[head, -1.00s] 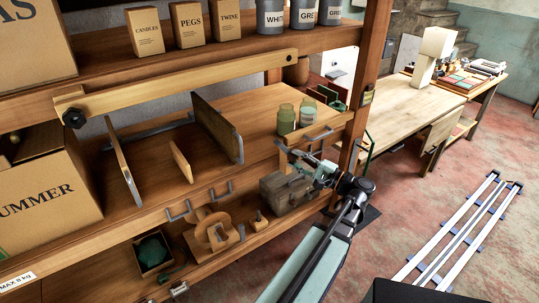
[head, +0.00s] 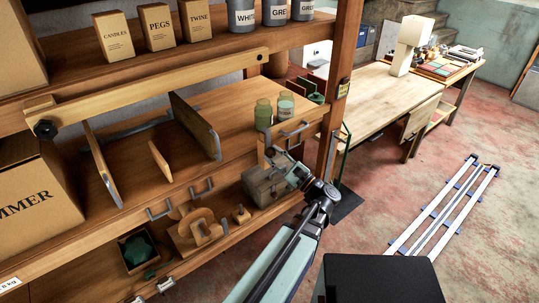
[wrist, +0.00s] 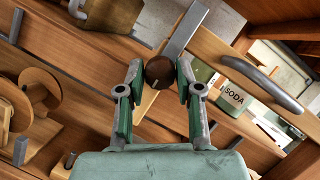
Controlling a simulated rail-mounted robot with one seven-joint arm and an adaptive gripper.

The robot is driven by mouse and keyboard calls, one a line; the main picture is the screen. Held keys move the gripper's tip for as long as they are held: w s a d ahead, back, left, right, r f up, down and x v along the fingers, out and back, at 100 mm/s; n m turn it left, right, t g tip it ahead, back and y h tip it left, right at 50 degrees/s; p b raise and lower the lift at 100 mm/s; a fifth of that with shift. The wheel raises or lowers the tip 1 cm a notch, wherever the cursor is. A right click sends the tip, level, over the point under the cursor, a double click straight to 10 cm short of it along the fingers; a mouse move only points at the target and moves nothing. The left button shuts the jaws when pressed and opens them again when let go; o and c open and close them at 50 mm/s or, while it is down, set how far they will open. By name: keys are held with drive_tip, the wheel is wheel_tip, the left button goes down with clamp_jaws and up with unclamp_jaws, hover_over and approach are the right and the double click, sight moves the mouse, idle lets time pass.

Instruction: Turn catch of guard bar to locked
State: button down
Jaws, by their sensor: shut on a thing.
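The guard bar (head: 150,90) is a long wooden bar across the shelf front, with a black knob (head: 45,128) at its left end. It slopes up to the right, and its right end is near the upper shelf. The knob is in front of light wood and a grey metal strip (wrist: 182,32). My gripper hides much of the catch in the head view.
Two green jars (head: 264,113) stand on the shelf just above my gripper, beside a grey pull handle (head: 294,129). A wooden post (head: 338,90) rises to the right. Wooden dividers (head: 196,126) stand on the shelf. Open floor lies right, with white rails (head: 445,205).

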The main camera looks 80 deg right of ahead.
idle(0.4)
drive_tip(key=c, duration=0.8)
unclamp_jaws()
drive_tip(key=shift+o, duration=0.2)
drive_tip(key=v, duration=1.2)
drive_tip(key=shift+w, duration=0.1)
